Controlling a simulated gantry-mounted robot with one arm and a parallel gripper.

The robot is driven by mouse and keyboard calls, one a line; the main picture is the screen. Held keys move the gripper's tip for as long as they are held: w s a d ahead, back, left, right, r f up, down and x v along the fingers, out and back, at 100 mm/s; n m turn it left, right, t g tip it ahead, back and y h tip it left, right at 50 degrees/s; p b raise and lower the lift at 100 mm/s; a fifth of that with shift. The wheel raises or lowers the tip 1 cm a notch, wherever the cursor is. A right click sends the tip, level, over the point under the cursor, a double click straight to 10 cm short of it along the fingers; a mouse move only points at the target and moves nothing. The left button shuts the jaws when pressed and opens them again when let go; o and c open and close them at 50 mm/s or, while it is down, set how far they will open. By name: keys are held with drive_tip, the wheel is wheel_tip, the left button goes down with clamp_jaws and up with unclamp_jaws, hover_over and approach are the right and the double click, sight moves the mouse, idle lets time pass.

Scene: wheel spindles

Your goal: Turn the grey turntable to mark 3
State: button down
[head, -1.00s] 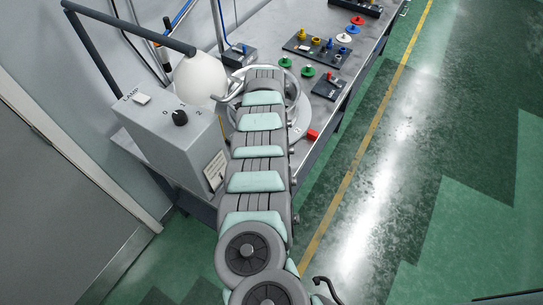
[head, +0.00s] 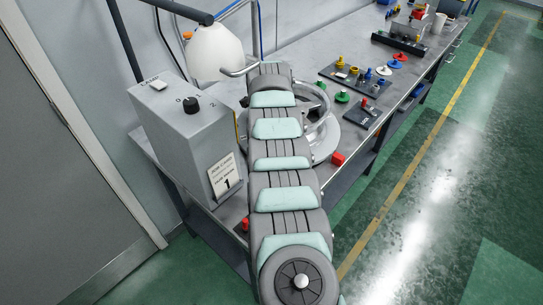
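The grey turntable (head: 326,142) is on the bench in the middle of the head view, mostly hidden behind my arm. Part of its round base and a raised silver rim show to the right of the arm. Its marks cannot be read from here.
A white lamp shade (head: 217,53) hangs close to my arm. Black peg boards (head: 354,79) and coloured discs (head: 384,70) lie beyond. Floor to the right is clear.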

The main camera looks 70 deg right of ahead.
drive_tip(key=shift+w+r, duration=0.1)
drive_tip(key=shift+r, duration=0.05)
drive_tip(key=c, duration=1.6)
unclamp_jaws()
drive_tip(key=shift+o, duration=0.2)
